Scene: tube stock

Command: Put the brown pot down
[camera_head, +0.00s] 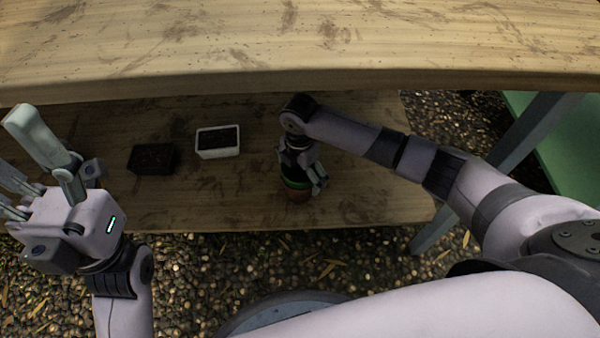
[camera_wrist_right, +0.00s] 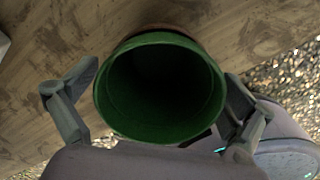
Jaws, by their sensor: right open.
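The brown pot (camera_head: 297,195) stands on the lower wooden shelf near its front edge, partly hidden by my right gripper. It has a green rim and a dark green inside, seen from above in the right wrist view (camera_wrist_right: 160,128), where a strip of brown wall shows behind the rim. My right gripper (camera_head: 306,184) is open, with its fingers (camera_wrist_right: 165,95) on either side of the pot; small gaps seem to show between fingers and rim. My left gripper (camera_head: 28,160) is open and empty at the far left, its fingers spread.
A black tray (camera_head: 152,159) and a white tray (camera_head: 218,142) with dark contents sit on the lower shelf (camera_head: 200,200), left of the pot. The upper wooden top (camera_head: 400,40) overhangs the back. A leg (camera_head: 530,135) stands right. Pebbly ground (camera_head: 340,250) lies in front.

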